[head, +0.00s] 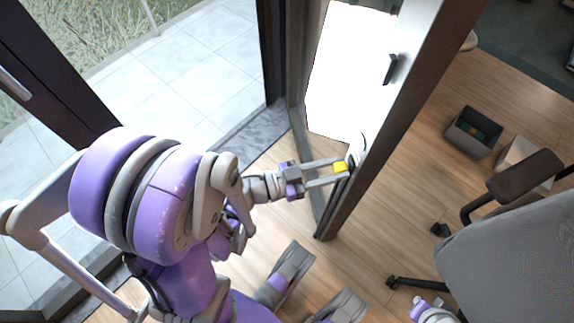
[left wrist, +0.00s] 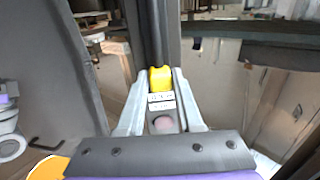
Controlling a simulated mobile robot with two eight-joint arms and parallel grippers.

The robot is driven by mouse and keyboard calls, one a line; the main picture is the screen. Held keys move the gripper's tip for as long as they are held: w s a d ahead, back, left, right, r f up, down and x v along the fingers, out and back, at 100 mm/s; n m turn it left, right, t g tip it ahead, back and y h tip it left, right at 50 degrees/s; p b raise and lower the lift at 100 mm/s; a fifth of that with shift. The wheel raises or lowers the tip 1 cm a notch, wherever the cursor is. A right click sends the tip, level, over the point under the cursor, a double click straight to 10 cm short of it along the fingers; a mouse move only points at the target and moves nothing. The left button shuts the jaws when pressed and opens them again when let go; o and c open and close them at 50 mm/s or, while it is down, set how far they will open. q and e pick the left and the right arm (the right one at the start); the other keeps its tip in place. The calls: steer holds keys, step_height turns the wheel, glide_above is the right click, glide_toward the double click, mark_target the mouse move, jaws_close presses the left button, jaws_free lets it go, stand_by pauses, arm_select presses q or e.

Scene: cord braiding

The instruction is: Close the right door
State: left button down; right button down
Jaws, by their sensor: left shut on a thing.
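The right door (head: 407,105) has a dark frame and a bright glass pane, and stands swung open into the wood-floored room. A dark handle (head: 390,68) is on its frame. A yellow piece shows at the fingertips. In the left wrist view the gripper (left wrist: 160,85) has the yellow piece between its fingers, in line with a dark upright strip of the door (left wrist: 154,35). The exact part gripped is hidden.
A grey office chair (head: 510,250) stands at the lower right. A grey box (head: 473,132) and a pale box (head: 524,160) are on the floor behind the door. A stone sill (head: 250,135) and a tiled terrace (head: 170,85) lie at the left. Bare floor shows below the door.

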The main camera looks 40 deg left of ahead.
arm_select(q)
steer(key=s+a+m+g+h, duration=0.2)
steer(key=s+a, duration=0.7)
steer(key=shift+s+a+h, duration=0.15)
steer(key=shift+a+h, duration=0.15)
stand_by(0.3)
